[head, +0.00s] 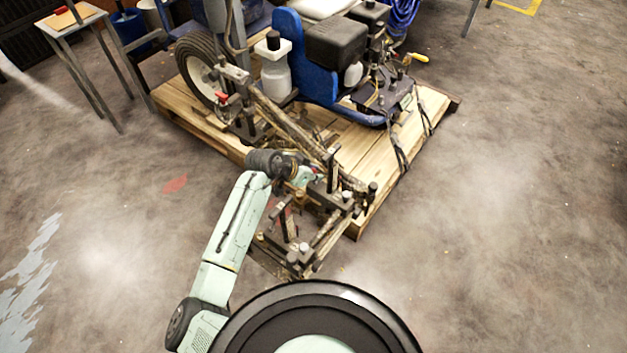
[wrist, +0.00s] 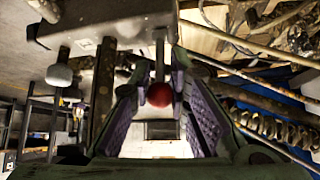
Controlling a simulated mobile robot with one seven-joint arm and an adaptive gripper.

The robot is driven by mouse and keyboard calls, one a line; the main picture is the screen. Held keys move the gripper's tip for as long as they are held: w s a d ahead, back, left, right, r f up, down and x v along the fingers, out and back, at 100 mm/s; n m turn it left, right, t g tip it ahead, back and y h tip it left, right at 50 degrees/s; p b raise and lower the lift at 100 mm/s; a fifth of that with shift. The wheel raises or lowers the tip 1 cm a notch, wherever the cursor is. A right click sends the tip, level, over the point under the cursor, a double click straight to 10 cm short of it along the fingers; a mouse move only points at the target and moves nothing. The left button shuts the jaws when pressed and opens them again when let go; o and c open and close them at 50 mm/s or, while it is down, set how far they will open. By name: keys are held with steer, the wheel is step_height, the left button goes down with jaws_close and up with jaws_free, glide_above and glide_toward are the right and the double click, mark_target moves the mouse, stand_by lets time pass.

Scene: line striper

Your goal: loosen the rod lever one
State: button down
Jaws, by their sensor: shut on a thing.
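The blue line striper (head: 315,55) stands on a wooden pallet, with its metal frame reaching toward me. My gripper (head: 308,176) is low at the near end of this frame, beside its bars and clamps. In the wrist view the two purple-padded fingers of my gripper (wrist: 160,84) stand on either side of a thin upright rod lever with a red ball knob (wrist: 159,95). The gripper is shut on this lever. In the head view my arm and the frame mostly hide the grasp.
A grey round knob (wrist: 59,76) on a stem is left of my fingers. Another upright lever (head: 283,225) rises from the near frame. The wooden pallet (head: 375,165) lies under the machine. A small table (head: 72,25) stands at upper left. The floor at right is clear.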

steer(key=shift+s+a+f+t+h+b, duration=0.1)
steer(key=shift+s+a+t+h+b, duration=0.1)
steer(key=shift+t+h+b, duration=0.45)
steer(key=shift+y, duration=0.25)
steer(key=c, duration=1.6)
jaws_free()
steer(key=shift+o, duration=0.2)
steer(key=v, duration=1.2)
steer(key=shift+w, duration=0.1)
